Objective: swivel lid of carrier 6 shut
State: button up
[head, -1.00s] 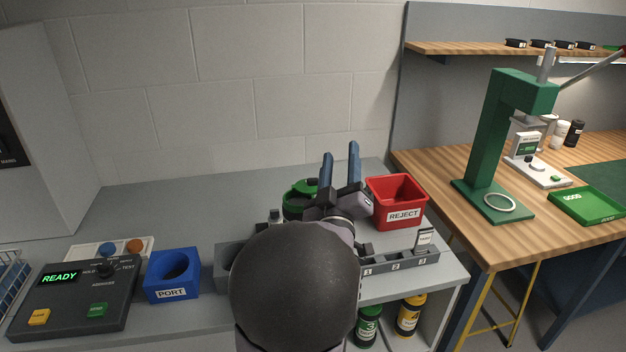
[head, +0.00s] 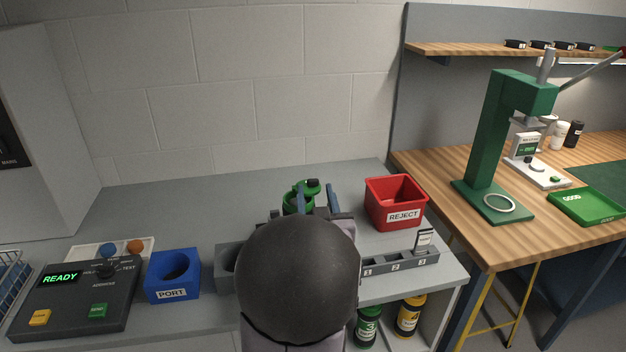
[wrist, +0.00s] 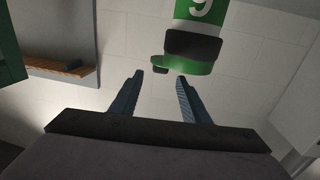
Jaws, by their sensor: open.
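Carrier 6, a green canister, stands on the grey bench behind my arm (head: 293,207). In the wrist view it appears upside down, with a white digit on its green body (wrist: 203,12) and a black band at its top end. Its green lid (wrist: 190,67) sits offset to one side of the body, with a small dark knob. In the head view the lid (head: 303,186) juts out to the right. My gripper (wrist: 160,76) is open and empty, its two blue fingers directed toward the lid. In the head view my arm hides much of the carrier and gripper.
A red REJECT bin (head: 396,202) stands right of the carrier. A grey numbered rack (head: 400,263) lies in front of it. The blue PORT block (head: 172,276) and control box (head: 75,295) are at left. The bench behind and left of the carrier is clear.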

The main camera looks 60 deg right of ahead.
aim_at(313, 182)
jog(key=shift+p+x, duration=0.85)
jog(key=shift+x, duration=2.3)
jog(key=c, duration=1.1)
